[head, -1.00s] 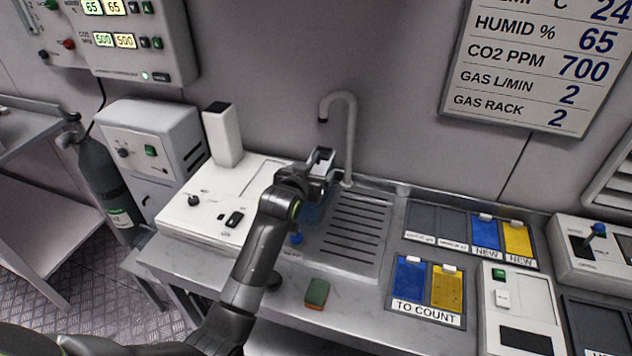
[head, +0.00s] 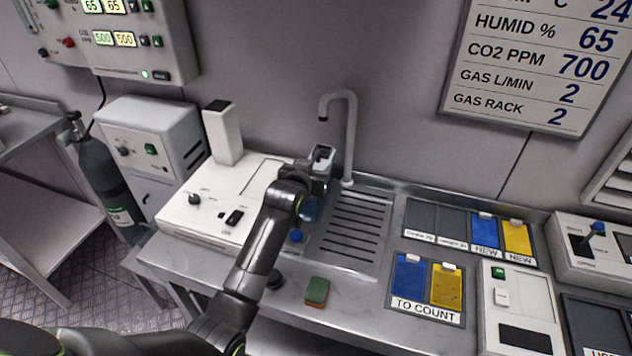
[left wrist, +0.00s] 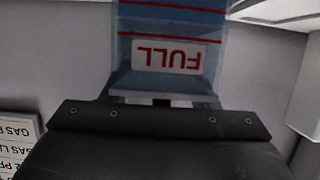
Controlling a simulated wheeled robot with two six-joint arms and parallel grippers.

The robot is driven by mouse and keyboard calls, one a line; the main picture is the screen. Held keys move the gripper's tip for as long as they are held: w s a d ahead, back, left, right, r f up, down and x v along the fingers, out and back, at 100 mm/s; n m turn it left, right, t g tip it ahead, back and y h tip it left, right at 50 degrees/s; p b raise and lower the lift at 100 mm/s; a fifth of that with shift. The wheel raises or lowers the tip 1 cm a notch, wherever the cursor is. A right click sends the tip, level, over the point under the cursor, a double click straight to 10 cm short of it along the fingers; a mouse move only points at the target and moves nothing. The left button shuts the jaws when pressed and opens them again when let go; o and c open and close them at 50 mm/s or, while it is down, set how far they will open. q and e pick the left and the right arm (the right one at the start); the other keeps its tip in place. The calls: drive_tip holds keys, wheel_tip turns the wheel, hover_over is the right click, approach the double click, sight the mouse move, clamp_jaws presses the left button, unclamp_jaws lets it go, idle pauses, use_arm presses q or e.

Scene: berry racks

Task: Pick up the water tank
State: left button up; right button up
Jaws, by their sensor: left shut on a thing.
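The water tank (left wrist: 170,25) is a translucent blue container with red lines and a white label reading FULL, upside down in the left wrist view. In the head view a blue part of the tank (head: 311,208) shows below my left gripper (head: 320,165), mostly hidden by the gripper and arm. My left gripper is shut on the tank, beside the drain board under the tap. In the left wrist view the fingers are mostly hidden behind the dark gripper body. My right gripper is not in view.
A curved tap (head: 350,130) stands just behind my gripper. A white machine (head: 205,215) with knobs is to the left, and a slatted drain board (head: 352,228) to the right. A green-brown sponge (head: 317,291) lies in front. Blue and yellow cards (head: 447,287) lie farther right.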

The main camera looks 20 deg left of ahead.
use_arm(q)
clamp_jaws()
drive_tip(key=shift+r, duration=0.15)
drive_tip(key=shift+r, duration=0.1)
